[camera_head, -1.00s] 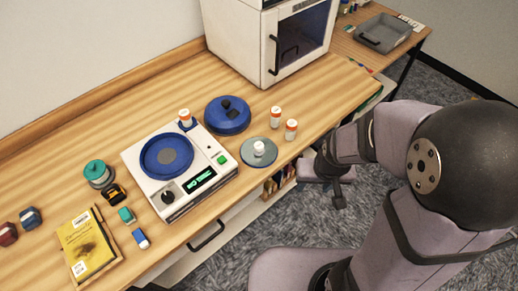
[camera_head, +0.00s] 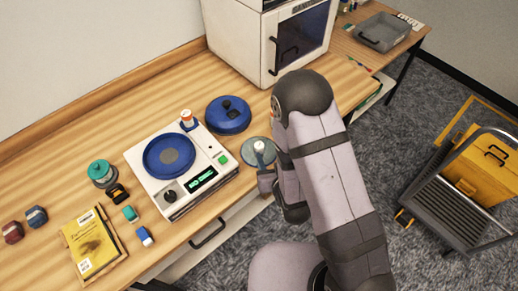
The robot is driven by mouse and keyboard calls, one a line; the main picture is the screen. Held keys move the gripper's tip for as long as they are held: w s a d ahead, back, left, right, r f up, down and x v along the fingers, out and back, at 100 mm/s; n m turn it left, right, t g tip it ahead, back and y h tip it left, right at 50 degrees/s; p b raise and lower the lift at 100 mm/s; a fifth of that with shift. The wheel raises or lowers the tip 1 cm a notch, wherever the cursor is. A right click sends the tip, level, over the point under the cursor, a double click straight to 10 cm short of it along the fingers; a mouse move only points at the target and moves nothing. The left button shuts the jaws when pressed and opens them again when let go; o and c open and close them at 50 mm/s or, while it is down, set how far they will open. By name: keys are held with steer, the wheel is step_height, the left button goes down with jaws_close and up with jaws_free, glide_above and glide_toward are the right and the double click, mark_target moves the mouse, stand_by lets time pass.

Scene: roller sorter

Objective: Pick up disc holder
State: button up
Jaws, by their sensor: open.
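A flat grey disc (camera_head: 247,152) with a white knob (camera_head: 259,146) lies near the front edge of the wooden table, right of the white machine. A blue round piece (camera_head: 228,113) with a black knob stands behind it. I cannot tell for sure which one is the disc holder. My gripper (camera_head: 265,173) is at the front side of the grey disc, close to the knob, with its jaws open. It is small and partly hidden by my arm, so I cannot tell whether it touches the disc.
The white machine (camera_head: 205,158) with a blue round dish (camera_head: 168,157) stands left of the disc. An orange-capped bottle (camera_head: 187,117) is on its back corner. A yellow book (camera_head: 92,243) lies front left. A white cabinet (camera_head: 240,38) stands behind. A cart (camera_head: 465,190) is on the floor right.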

mark_target(260, 148)
steer(key=shift+s+a+r+n+t+y, duration=0.2)
steer(key=shift+a+t+y, duration=0.05)
steer(key=shift+a, duration=0.15)
steer(key=shift+s+a+r+n+t+y, duration=0.2)
steer(key=shift+a+t+y, duration=0.05)
steer(key=shift+a, duration=0.15)
steer(key=shift+b+x, duration=1.05)
steer(key=shift+b, duration=0.05)
steer(key=shift+w+a+p, duration=0.2)
steer(key=shift+w+p, duration=0.2)
steer(key=shift+p+x, duration=1.05)
steer(key=shift+x, duration=1.2)
steer(key=shift+a, duration=0.1)
steer(key=shift+s, duration=0.1)
steer(key=c, duration=1.1)
